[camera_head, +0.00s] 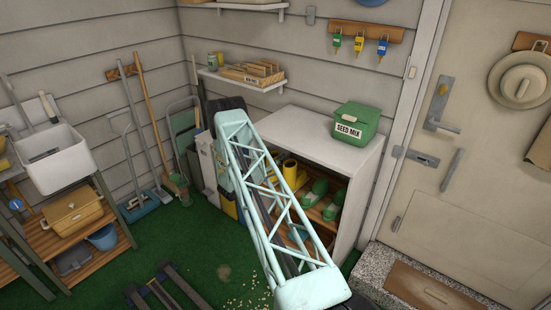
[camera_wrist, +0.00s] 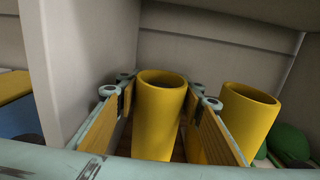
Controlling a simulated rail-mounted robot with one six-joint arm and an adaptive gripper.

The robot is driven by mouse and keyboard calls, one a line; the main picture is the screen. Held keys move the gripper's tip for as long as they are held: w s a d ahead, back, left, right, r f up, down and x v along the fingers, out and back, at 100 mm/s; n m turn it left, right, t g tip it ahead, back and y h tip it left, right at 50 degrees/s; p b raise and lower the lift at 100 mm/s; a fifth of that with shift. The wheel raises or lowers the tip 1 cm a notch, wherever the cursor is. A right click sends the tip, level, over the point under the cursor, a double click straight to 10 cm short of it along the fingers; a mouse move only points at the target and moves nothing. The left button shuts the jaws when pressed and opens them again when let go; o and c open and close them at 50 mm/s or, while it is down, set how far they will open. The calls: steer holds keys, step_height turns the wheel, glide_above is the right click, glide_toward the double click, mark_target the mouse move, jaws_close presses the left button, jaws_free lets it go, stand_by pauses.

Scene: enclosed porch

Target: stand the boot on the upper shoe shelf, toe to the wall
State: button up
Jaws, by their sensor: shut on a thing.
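My gripper (camera_wrist: 160,100) shows in the wrist view, its two wood-faced fingers on either side of a yellow boot (camera_wrist: 160,115). It is shut on this boot, which stands upright with its open top up. The boot's foot and toe are hidden. A second yellow boot (camera_wrist: 250,112) stands just right of the right finger. The white shoe cabinet (camera_head: 372,178) is open at the front; in the head view yellow boot tops (camera_head: 290,170) show inside it, partly behind my arm. My gripper is hidden in the head view.
Green shoes (camera_head: 332,208) stand on the cabinet's shelf to the right of the boots. The cabinet's side panel (camera_wrist: 85,60) is close to my left finger. A green seed mix box (camera_head: 355,122) sits on the cabinet top. A stone step (camera_head: 380,270) lies to the right.

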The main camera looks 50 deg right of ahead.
steer(key=o, duration=1.3)
steer(key=shift+r, duration=0.1)
steer(key=a, duration=0.4)
steer(key=a+p, duration=0.1)
steer(key=a, duration=0.3)
steer(key=a+p, duration=0.1)
steer(key=a, duration=0.3)
steer(key=shift+w, duration=0.35)
